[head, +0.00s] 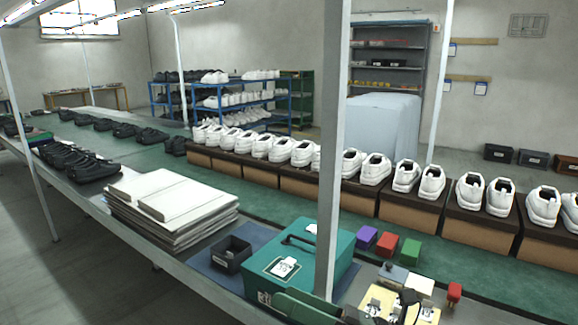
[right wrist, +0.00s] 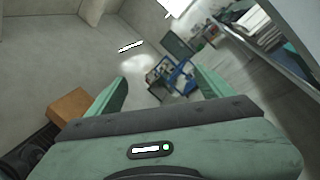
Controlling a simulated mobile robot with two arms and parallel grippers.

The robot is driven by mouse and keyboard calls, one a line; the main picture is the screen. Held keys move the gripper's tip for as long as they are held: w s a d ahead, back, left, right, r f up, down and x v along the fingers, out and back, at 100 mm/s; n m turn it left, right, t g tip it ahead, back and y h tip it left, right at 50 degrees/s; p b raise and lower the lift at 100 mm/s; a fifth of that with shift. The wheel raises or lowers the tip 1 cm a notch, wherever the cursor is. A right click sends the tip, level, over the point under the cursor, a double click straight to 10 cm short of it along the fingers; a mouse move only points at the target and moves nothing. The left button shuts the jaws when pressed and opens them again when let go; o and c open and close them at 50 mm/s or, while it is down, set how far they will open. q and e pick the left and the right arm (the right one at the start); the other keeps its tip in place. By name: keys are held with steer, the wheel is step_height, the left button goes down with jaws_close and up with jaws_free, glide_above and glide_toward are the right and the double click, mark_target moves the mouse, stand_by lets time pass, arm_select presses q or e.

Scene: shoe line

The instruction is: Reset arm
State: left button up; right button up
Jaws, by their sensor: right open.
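My right gripper (right wrist: 162,72) shows in the right wrist view with its two green fingers spread apart. Nothing is between the fingers, and the floor and room show beyond them. In the head view a dull green piece (head: 303,307) at the bottom edge, beside the green case, looks like part of my right gripper; its fingers cannot be made out there. My left gripper is not in view.
White shoes (head: 304,152) stand on brown boxes behind. A pale post (head: 333,150) rises in front. Small coloured blocks (head: 387,244) lie right of the case.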

steer(key=w+d+m+t+h, duration=0.4)
steer(key=d+m+t+h, duration=0.8)
steer(key=m, duration=0.9)
steer(key=s+d+f+m+g+h, duration=0.2)
steer(key=d+f+m+h, duration=0.2)
steer(key=f+m, duration=0.25)
steer(key=s+d+f+m+g+h, duration=0.2)
steer(key=d+f+m+g+h, duration=0.15)
steer(key=d+f+m, duration=0.35)
steer(key=s+a+f+m+g, duration=0.25)
steer(key=s+f+g, duration=0.35)
steer(key=s+f, duration=0.4)
steer(key=s+a+f+m+g, duration=0.1)
steer(key=s+f+m+g, duration=0.3)
steer(key=s+f, duration=0.6)
steer(key=s+f+n+g, duration=0.1)
steer(key=s+f, duration=0.1)
steer(key=f, duration=1.1)
steer(key=s+f+g, duration=0.1)
steer(key=s+f, duration=0.1)
steer(key=f, duration=1)
steer(key=s+d+f+g, duration=0.1)
steer(key=s+d+f, duration=0.1)
steer(key=s+f, duration=1.2)
steer(key=shift+s+d+n+y, duration=0.3)
steer(key=shift+s+d+y, duration=0.05)
steer(key=shift+s, duration=0.4)
steer(key=shift+g, duration=0.25)
